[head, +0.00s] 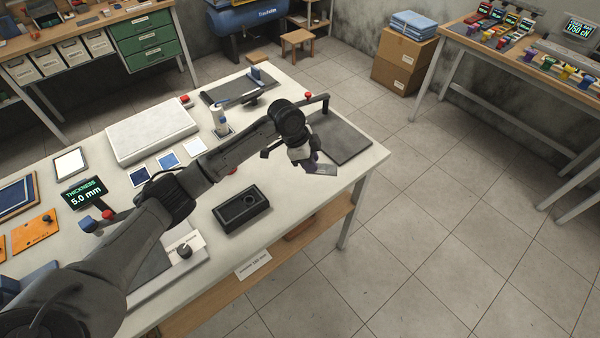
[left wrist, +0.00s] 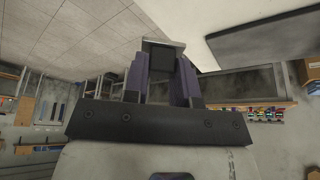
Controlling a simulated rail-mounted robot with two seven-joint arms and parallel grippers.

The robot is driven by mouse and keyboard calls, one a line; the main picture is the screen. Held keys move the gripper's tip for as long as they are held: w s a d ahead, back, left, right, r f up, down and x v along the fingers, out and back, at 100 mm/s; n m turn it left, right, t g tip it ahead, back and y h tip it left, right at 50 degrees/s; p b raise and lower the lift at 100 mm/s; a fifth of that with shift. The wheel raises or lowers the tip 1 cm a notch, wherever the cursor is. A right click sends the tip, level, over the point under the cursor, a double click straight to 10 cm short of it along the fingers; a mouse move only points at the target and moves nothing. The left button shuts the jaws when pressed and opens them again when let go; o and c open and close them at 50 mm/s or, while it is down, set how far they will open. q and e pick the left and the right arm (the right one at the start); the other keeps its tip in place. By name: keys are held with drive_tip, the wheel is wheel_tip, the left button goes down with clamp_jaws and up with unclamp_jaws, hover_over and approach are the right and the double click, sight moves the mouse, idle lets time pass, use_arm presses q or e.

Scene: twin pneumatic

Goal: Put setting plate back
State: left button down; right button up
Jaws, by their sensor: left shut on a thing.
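My left gripper (head: 306,160) is at the right end of the table, low beside the dark grey pad (head: 343,140). In the left wrist view its purple fingers (left wrist: 162,80) are shut on a dark block with a thin grey plate edge at its far end, seemingly the setting plate (left wrist: 164,43). In the head view the grey plate (head: 321,170) shows partly below the fingers, near the table's front edge. I cannot tell if it touches the table. A black tray (head: 226,222) with a round recess stands to the left. My right gripper is not in view.
A thickness display (head: 84,192) reading 5.0 mm and an orange plate (head: 35,231) are at the left. A red knob (head: 308,96) is by the dark pad.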

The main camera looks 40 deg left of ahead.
use_arm(q)
hover_over(288, 174)
drive_tip(key=a, duration=0.1)
drive_tip(key=f, duration=0.4)
drive_tip(key=s+f, duration=0.1)
drive_tip(key=f, duration=0.1)
drive_tip(key=shift+a+b, duration=0.15)
drive_tip(key=shift+b, duration=0.25)
drive_tip(key=shift+f, duration=2)
drive_tip(key=shift+f, duration=0.15)
drive_tip(key=c, duration=0.9)
unclamp_jaws()
drive_tip(key=v, duration=1.2)
drive_tip(key=shift+p, duration=0.35)
